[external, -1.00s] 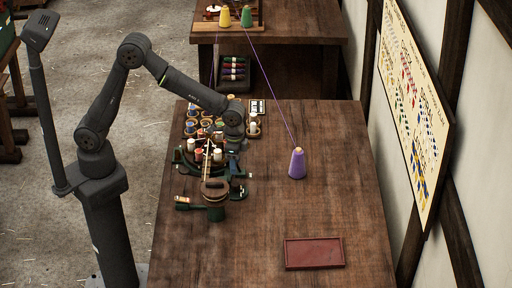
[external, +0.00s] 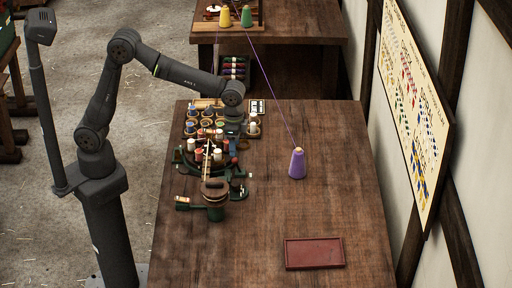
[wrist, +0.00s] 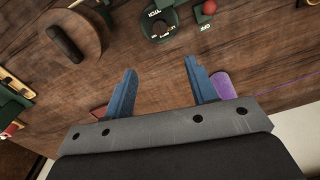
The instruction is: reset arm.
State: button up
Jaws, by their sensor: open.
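My gripper (wrist: 162,78) shows two blue fingers spread apart in the wrist view, with nothing between them. In the external view my arm's end hangs over the rear left part of the table, above the green winding device (external: 215,190) and close to the spools. Its fingers are hard to make out there against the clutter.
A purple cone (external: 297,165) stands mid-table, with a purple thread running up to the back table. A red tray (external: 314,253) lies at the front right. Several spools (external: 207,123) crowd the rear left. The right side of the table is mostly clear.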

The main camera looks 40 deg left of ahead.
aim_at(236, 184)
jog(key=shift+f, duration=0.1)
notch_tip(236, 184, down, 17)
jog(key=shift+w+a+f, duration=0.1)
jog(key=shift+f, duration=0.05)
dwell(0.5)
